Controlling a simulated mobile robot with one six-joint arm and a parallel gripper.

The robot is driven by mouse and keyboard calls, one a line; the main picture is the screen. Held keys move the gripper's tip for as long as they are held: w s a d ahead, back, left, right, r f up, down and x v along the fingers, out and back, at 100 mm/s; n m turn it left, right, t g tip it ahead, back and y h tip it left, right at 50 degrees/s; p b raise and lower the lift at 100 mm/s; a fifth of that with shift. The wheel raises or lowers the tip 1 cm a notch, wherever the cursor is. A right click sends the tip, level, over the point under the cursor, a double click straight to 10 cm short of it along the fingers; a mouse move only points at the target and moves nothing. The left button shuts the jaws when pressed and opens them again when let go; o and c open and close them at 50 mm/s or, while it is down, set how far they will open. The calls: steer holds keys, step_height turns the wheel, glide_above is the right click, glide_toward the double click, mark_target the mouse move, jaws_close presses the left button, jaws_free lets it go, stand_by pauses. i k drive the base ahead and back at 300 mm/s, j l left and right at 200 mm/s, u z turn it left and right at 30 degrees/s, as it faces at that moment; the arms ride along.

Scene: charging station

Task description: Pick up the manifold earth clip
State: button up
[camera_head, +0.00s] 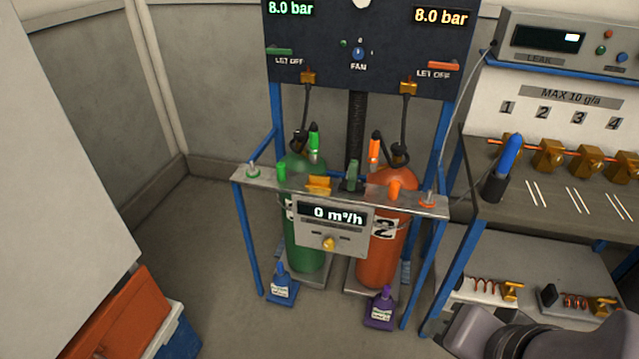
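I cannot tell for sure which thing is the manifold earth clip. A small dark green upright clip-like piece (352,175) stands at the middle of the metal crossbar (240,173), between the green cylinder (303,240) and the orange cylinder (388,245). On the lower right shelf lie a coiled lead with a brass clip end (510,291) and a second coil with a black end (548,296) and a brass end (605,306). Only a grey and black part of my arm shows at the bottom right. My gripper is not in view.
A gauge box (331,227) hangs from the crossbar. The right bench (540,208) bears a blue-handled tool in a cup (495,186) and brass valves (548,155). Floor at left centre is clear.

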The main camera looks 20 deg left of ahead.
mark_target(353, 166)
steer(key=i+j, duration=0.5)
steer(key=j, duration=0.15)
steer(key=i+j, duration=1.05)
steer(key=j, duration=0.2)
steer(key=i+z, duration=0.05)
